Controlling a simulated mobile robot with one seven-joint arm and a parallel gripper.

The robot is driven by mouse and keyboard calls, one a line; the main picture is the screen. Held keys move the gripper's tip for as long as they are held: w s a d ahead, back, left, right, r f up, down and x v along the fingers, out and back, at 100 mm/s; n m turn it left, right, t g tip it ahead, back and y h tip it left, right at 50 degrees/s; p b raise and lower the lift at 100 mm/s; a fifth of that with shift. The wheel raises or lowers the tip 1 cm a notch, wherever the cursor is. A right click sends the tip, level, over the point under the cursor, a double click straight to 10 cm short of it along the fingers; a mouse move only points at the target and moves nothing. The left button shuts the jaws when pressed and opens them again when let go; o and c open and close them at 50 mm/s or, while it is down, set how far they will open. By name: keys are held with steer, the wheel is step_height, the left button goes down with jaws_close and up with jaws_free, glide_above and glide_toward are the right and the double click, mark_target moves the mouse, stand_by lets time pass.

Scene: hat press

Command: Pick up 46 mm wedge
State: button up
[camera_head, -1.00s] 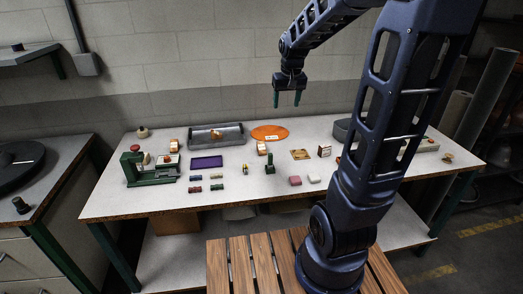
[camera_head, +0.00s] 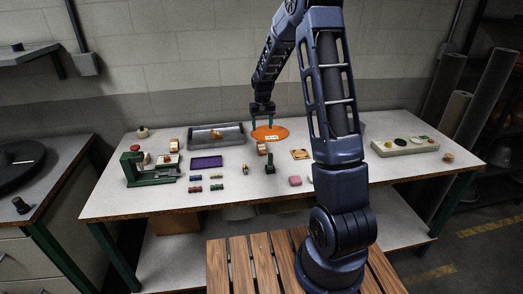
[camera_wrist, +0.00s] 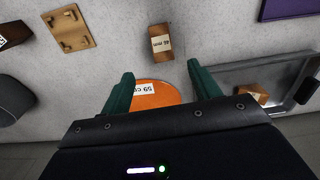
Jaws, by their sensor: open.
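A small wooden block (camera_head: 262,149) stands near the middle of the table. Another wooden block (camera_head: 174,145) stands at the left by the green press. A dark brown block (camera_wrist: 12,32) is cut by the wrist view's left edge. My gripper (camera_head: 262,126) is open and empty above the orange disc (camera_head: 269,133). The wrist view shows its green fingers (camera_wrist: 160,74) apart, short of the labelled block.
A grey trough (camera_head: 232,139) holding a wooden piece lies left of the disc. My arm hides part of the right side.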

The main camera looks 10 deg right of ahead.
mark_target(261, 144)
steer(key=f, duration=0.8)
steer(key=w+f, duration=0.1)
steer(key=f, duration=0.3)
steer(key=shift+a, duration=0.15)
steer(key=c, duration=1.1)
